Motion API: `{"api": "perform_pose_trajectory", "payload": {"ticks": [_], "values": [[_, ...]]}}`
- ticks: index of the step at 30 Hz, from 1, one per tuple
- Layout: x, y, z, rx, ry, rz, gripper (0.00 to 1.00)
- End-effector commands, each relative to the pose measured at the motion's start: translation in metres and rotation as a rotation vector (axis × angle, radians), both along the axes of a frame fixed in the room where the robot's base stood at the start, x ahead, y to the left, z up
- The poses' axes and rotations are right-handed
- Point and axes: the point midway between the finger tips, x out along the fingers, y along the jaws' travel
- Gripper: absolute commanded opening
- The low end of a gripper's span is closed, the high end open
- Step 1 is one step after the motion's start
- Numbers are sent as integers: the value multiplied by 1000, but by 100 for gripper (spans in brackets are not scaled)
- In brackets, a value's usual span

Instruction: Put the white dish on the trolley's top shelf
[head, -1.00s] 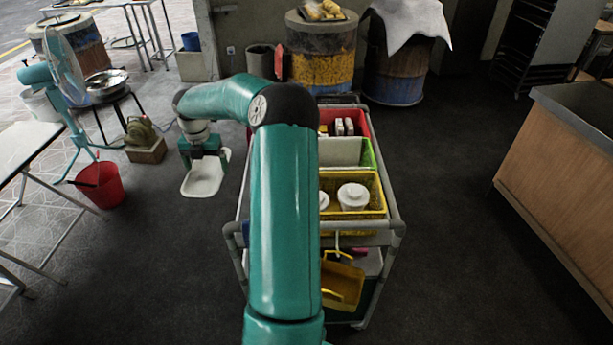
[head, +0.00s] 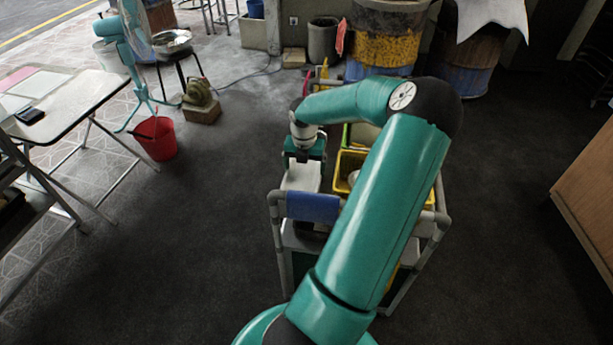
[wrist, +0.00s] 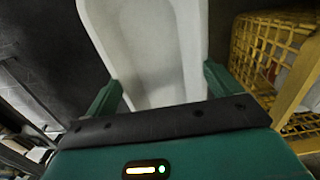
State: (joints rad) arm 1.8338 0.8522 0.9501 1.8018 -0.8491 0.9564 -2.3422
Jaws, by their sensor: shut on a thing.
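The white dish (head: 301,178) is long, shallow and rectangular. My gripper (head: 303,158) is shut on its end; in the wrist view the green fingers (wrist: 161,88) flank the dish (wrist: 150,45), which extends away from them. The trolley (head: 276,228) has a grey tube frame. The dish appears over the left part of its top, beside a yellow basket (head: 345,183); I cannot tell whether it touches the shelf. My arm hides much of the trolley's top and right side.
The yellow mesh basket (wrist: 262,50) is close on the right in the wrist view. A blue piece (head: 313,207) sits at the trolley's near end. A red bucket (head: 155,138) and a folding table (head: 75,115) stand left, with clear floor between them and the trolley.

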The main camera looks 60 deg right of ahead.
Motion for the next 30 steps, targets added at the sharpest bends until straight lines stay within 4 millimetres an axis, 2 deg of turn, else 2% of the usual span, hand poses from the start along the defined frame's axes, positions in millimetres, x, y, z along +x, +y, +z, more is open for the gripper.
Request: {"api": "perform_pose_trajectory", "payload": {"ticks": [3,9,19,20,21,30], "values": [[-8,2,-11,3,-1,0,60],[-6,1,-38,1,-2,0,60],[-6,1,-40,0,-1,-1,60],[-6,1,-41,0,-1,-1,92],[-6,1,-41,0,-1,-1,100],[-7,1,-38,-1,-1,-1,100]]}}
